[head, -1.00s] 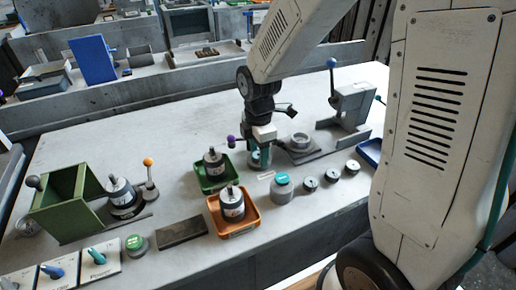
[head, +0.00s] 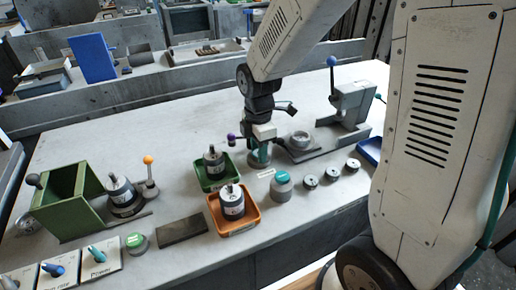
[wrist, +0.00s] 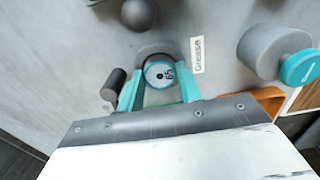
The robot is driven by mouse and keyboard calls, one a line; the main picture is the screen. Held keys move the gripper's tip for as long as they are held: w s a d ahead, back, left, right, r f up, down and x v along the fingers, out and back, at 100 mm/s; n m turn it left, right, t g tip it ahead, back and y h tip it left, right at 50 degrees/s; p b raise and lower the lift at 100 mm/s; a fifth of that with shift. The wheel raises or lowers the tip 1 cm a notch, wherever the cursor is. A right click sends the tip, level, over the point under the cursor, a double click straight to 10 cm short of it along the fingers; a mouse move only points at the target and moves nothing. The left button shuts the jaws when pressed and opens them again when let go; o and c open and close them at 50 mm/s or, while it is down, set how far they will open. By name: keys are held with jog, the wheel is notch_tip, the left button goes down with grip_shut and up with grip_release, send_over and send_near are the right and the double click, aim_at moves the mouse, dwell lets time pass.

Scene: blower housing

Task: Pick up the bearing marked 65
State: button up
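The bearing marked 65 (wrist: 160,74) is a small round piece with a pale face, a dark center and a teal rim. It faces the wrist camera. My gripper (wrist: 161,82) has its two teal fingers on opposite sides of it, and no clear gap shows between the fingertips and its rim. A grey round base (wrist: 155,50) shows just behind it in the wrist view. In the head view my gripper (head: 260,154) points down above this base (head: 258,167), and the bearing is mostly hidden by the fingers.
Several bearings (head: 332,174) sit to the right, a lever press (head: 350,105) behind. Green (head: 212,178) and orange (head: 235,219) trays hold blower parts.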

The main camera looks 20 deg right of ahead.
jog(key=shift+r, duration=0.1)
jog(key=shift+r, duration=2.9)
